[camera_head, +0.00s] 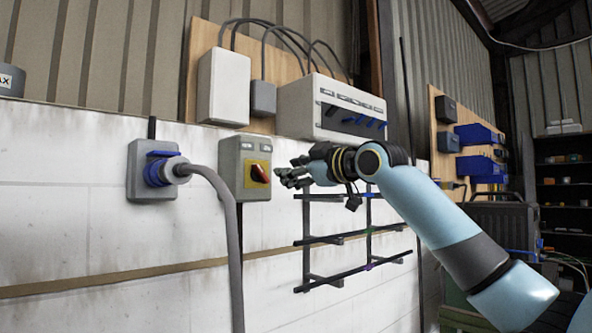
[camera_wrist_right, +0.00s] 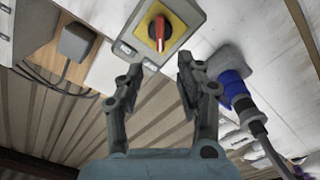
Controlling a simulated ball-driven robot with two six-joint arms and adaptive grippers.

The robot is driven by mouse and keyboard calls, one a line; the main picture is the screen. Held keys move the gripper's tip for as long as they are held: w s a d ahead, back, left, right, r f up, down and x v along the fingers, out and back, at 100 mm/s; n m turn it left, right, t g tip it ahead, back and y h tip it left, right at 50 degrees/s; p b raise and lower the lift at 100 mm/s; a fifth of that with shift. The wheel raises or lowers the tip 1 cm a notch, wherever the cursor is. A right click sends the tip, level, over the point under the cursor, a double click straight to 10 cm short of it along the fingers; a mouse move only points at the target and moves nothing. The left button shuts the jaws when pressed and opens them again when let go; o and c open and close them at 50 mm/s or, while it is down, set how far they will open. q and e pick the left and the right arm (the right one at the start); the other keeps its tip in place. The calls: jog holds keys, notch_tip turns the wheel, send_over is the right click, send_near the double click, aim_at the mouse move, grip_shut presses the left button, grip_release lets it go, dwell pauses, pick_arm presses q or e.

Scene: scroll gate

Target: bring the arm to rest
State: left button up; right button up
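My right gripper (camera_head: 292,175) is in front of the wall, just right of the grey switch box (camera_head: 228,166) in the head view. In the right wrist view my right gripper (camera_wrist_right: 160,72) has its two fingers spread apart with nothing between them. The red rotary handle (camera_head: 260,174) sits on a yellow plate on the switch box. In the wrist view the red handle (camera_wrist_right: 160,32) is beyond the fingertips, and they look apart from it. My left gripper is not in view.
A blue plug (camera_head: 157,171) with a thick grey cable sits in a wall socket left of the switch. A dark rack (camera_head: 330,239) is on the wall below my right arm. Cabled boxes (camera_head: 223,87) are mounted above. Blue bins (camera_head: 478,134) hang further right.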

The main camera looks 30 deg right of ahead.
jog(key=shift+s, duration=0.6)
